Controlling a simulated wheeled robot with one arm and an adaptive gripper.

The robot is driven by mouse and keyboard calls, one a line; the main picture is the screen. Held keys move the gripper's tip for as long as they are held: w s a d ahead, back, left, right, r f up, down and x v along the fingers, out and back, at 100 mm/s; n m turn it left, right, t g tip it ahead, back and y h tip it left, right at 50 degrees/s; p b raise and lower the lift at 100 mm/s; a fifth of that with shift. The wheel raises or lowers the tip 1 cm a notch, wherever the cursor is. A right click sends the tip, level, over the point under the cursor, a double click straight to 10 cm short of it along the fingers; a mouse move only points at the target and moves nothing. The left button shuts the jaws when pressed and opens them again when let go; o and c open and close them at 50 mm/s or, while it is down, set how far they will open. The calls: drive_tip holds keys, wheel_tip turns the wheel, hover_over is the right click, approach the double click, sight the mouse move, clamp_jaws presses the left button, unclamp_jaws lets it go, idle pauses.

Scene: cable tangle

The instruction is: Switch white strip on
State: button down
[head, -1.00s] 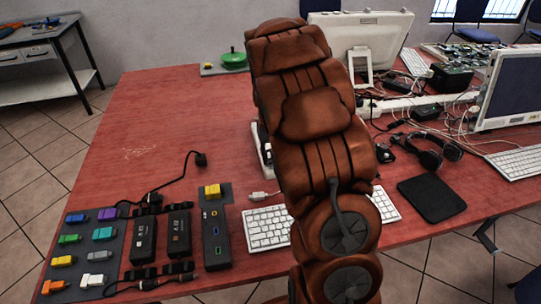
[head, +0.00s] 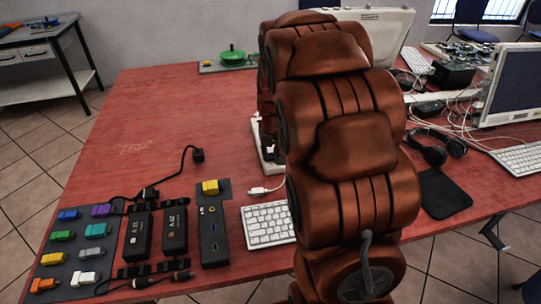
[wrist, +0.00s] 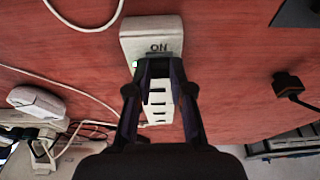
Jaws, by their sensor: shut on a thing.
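The white strip (wrist: 160,108) shows in the wrist view, with the word ON on its wider end and a small green glow at its left edge. My gripper (wrist: 160,68) is at the strip just below that word, its dark fingers on either side and closed on it at the switch end. The fingers hide the switch itself, so its position cannot be told. In the head view, part of the white strip (head: 264,148) shows left of my arm.
Two black adapters (head: 138,236), a dark strip with a yellow plug (head: 210,187) and a board of coloured plugs fill the left front. A keyboard (head: 267,224), headphones (head: 437,147) and tangled cables lie around. The left middle of the red table (head: 165,115) is mostly clear.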

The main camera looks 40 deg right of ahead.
idle(0.3)
drive_tip(key=c, duration=1)
unclamp_jaws()
drive_tip(key=shift+c, duration=0.2)
drive_tip(key=shift+r, duration=0.1)
drive_tip(key=v, duration=1.2)
drive_tip(key=shift+s, duration=0.3)
drive_tip(key=shift+a, duration=0.15)
